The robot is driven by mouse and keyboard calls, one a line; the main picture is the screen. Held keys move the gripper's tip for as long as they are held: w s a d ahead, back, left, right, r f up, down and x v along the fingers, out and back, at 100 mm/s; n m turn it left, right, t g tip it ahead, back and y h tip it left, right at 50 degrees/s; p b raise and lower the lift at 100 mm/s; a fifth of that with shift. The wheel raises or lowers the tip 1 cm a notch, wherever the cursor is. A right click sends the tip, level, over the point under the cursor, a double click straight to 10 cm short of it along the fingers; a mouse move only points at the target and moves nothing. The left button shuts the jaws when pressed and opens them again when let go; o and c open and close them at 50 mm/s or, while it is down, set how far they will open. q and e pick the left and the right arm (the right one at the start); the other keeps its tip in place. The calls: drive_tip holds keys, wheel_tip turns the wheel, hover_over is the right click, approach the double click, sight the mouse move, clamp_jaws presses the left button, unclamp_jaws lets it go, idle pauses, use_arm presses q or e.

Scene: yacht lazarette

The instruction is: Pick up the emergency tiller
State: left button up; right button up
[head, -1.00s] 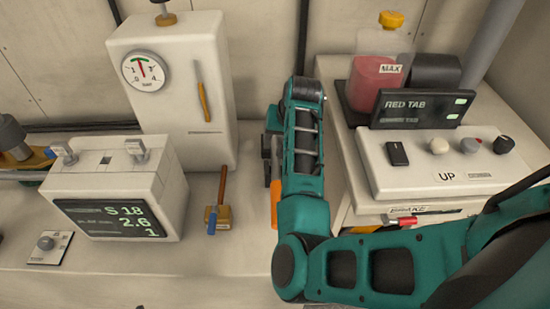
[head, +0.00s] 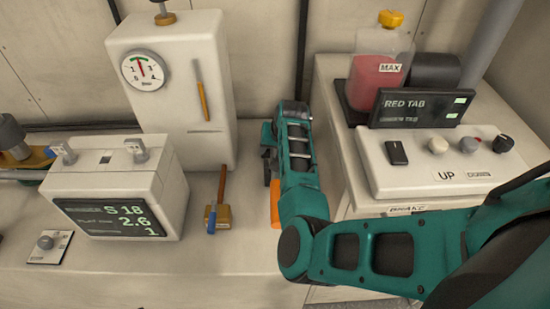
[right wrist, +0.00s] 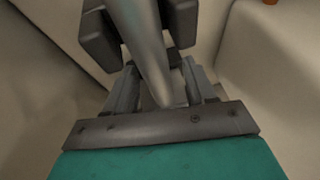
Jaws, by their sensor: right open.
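The emergency tiller appears to be the metal bar (right wrist: 143,40) in the right wrist view, with an orange grip (head: 275,203) low beside my right arm in the head view. My arm hides much of it in the head view. My right gripper (head: 269,165) points down near the orange grip, partly hidden by my own wrist. In the right wrist view the gripper (right wrist: 142,32) is open, with the grey bar running between its two fingers. I cannot tell whether the fingers touch it. My left gripper is not in view.
To the left stand a white cabinet with a gauge (head: 180,90), a display case (head: 115,195) and a wooden-handled mallet (head: 218,205). To the right, a control box (head: 440,160), a black sign (head: 422,108) and a pink-filled bottle (head: 378,75) crowd the raised counter.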

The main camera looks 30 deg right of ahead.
drive_tip(key=shift+c, duration=0.3)
clamp_jaws()
idle(0.3)
drive_tip(key=shift+r, duration=0.15)
